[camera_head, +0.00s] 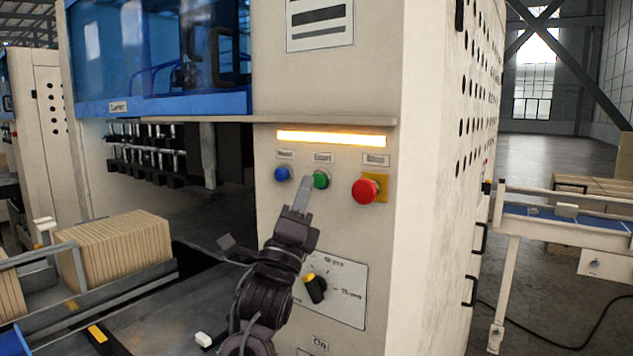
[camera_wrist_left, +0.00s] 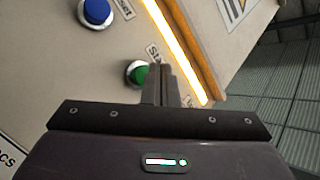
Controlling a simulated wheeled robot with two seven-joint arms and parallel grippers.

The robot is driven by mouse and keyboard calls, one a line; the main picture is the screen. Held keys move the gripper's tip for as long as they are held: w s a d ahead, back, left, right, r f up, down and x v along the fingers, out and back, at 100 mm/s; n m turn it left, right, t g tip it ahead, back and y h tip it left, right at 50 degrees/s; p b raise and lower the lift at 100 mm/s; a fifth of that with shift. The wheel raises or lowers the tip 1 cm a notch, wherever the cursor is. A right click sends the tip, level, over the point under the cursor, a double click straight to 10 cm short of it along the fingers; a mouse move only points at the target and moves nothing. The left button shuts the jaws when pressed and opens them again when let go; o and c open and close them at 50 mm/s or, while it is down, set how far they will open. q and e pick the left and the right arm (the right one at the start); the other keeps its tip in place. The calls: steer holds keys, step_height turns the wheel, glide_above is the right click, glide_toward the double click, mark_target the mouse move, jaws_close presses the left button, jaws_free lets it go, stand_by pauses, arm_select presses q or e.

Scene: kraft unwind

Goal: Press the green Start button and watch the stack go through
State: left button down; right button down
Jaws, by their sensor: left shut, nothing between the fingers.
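The green Start button (camera_head: 321,179) sits on the cream machine panel, between a blue button (camera_head: 282,174) and a red mushroom button (camera_head: 366,190) on a yellow plate. My left gripper (camera_head: 306,181) is shut and empty, its fingertips beside the left edge of the green button in the head view. In the left wrist view the fingertips (camera_wrist_left: 162,72) partly cover the green button (camera_wrist_left: 137,73); I cannot tell whether they touch it. The stack of tan kraft sheets (camera_head: 122,252) stands upright on the infeed at the left. My right gripper is not in view.
A lit amber bar (camera_head: 331,138) runs above the buttons. A dial (camera_head: 315,287) with a yellow-marked knob is below, near my left arm. A blue-windowed guard (camera_head: 155,60) covers the machine's upper left. A blue conveyor (camera_head: 570,215) stands at the right.

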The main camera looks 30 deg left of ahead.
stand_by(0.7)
arm_select(q)
steer(key=shift+w, duration=0.45)
steer(key=shift+w, duration=0.5)
stand_by(0.8)
steer(key=shift+s, duration=0.15)
steer(key=shift+s+b, duration=0.3)
steer(key=shift+s, duration=0.45)
